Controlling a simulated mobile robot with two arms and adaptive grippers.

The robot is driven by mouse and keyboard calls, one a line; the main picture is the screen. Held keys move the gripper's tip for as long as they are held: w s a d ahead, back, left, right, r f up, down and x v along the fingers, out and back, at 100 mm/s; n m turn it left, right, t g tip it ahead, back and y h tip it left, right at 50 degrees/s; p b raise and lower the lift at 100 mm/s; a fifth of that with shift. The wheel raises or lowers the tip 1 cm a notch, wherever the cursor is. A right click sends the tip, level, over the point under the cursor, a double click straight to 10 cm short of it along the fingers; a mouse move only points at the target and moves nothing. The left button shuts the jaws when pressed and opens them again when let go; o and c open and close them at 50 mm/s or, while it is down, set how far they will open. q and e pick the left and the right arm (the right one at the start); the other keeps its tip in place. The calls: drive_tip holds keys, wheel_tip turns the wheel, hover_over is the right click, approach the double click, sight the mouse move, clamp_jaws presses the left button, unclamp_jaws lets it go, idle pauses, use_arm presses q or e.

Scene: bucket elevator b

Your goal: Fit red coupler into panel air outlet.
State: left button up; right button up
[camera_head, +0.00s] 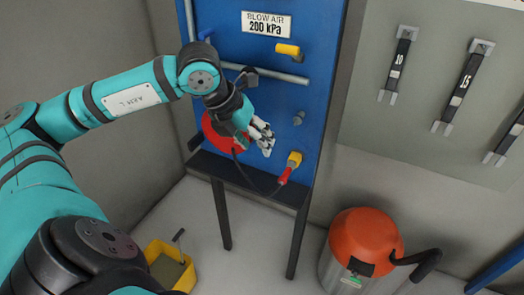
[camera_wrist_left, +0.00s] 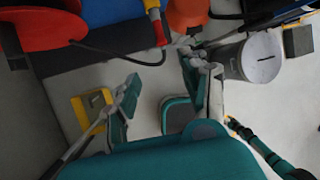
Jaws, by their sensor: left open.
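The red coupler (camera_head: 285,176) sits on the end of a black hose, against a yellow holder (camera_head: 294,159) low on the right of the blue panel. The red coupler also shows at the top of the left wrist view (camera_wrist_left: 160,33). A small grey fitting (camera_head: 298,118), which looks like the air outlet, sticks out of the panel above it. My left gripper (camera_head: 264,138) is open and empty in front of the panel, left of the fitting and up-left of the coupler. Its open fingers (camera_wrist_left: 160,95) also show in the left wrist view. My right gripper is not in view.
A red hose reel (camera_head: 213,133) is behind my left wrist, its hose hanging toward the coupler. A yellow valve handle (camera_head: 288,50) and a grey pipe (camera_head: 270,73) cross the upper panel. An orange-topped drum (camera_head: 365,240) and a yellow bin (camera_head: 168,265) stand on the floor.

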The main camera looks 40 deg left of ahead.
sight(282, 178)
use_arm(q)
drive_tip(key=p+x, duration=0.3)
drive_tip(key=x, duration=1.4)
drive_tip(key=shift+d+f, duration=0.15)
drive_tip(key=shift+c, duration=0.4)
drive_tip(key=c, duration=0.7)
clamp_jaws()
